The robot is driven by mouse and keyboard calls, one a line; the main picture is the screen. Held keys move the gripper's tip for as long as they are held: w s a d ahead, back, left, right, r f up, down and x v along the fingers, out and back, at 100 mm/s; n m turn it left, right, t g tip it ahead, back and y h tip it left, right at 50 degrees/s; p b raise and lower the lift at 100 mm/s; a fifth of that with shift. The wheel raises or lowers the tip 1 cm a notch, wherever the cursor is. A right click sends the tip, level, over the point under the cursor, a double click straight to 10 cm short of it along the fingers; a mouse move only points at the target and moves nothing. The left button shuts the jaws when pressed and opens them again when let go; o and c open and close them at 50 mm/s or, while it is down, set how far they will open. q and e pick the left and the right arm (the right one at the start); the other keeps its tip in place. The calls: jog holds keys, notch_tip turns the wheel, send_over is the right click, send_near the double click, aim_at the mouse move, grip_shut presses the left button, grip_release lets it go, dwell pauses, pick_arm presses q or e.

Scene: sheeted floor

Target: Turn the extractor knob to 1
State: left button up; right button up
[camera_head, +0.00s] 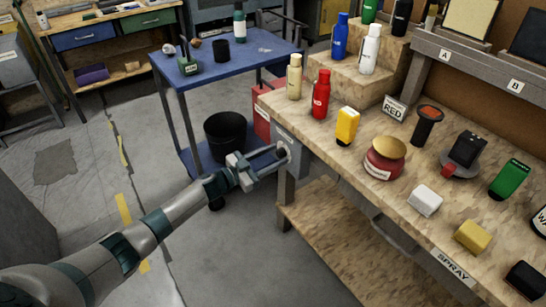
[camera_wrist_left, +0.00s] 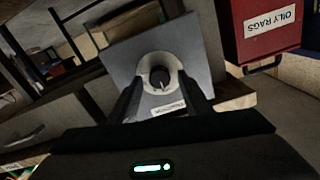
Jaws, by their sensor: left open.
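The extractor knob (camera_wrist_left: 159,77) is a dark round knob on a pale dial, set in a grey panel (camera_wrist_left: 193,55). A small white label (camera_wrist_left: 168,108) sits below the dial; its text and the dial's numbers are too small to read. In the head view the knob (camera_head: 281,152) is on the end face of the wooden workbench. My left gripper (camera_head: 272,160) is open at that panel. In the left wrist view its two dark fingers (camera_wrist_left: 161,88) stand either side of the dial; I cannot tell whether they touch the knob. My right gripper is not in view.
The workbench (camera_head: 318,135) carries several bottles, a red jar (camera_head: 383,160) and small blocks. A red oily-rags bin (camera_wrist_left: 265,35) is close beside the panel. A blue cart (camera_head: 262,48) and a black bucket (camera_head: 225,133) stand behind my left arm. Floor left is mostly clear.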

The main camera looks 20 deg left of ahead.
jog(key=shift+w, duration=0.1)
pick_arm(q)
jog(key=c, duration=1.1)
jog(key=shift+m, duration=0.3)
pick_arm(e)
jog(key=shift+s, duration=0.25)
pick_arm(q)
jog(key=shift+o, duration=0.2)
jog(key=shift+f+m+b, duration=0.1)
jog(key=shift+m+b, duration=0.35)
jog(key=shift+m, duration=0.65)
jog(key=m+b, duration=0.1)
jog(key=m, duration=0.2)
jog(key=shift+m+b, duration=0.3)
jog(key=shift+m, duration=0.8)
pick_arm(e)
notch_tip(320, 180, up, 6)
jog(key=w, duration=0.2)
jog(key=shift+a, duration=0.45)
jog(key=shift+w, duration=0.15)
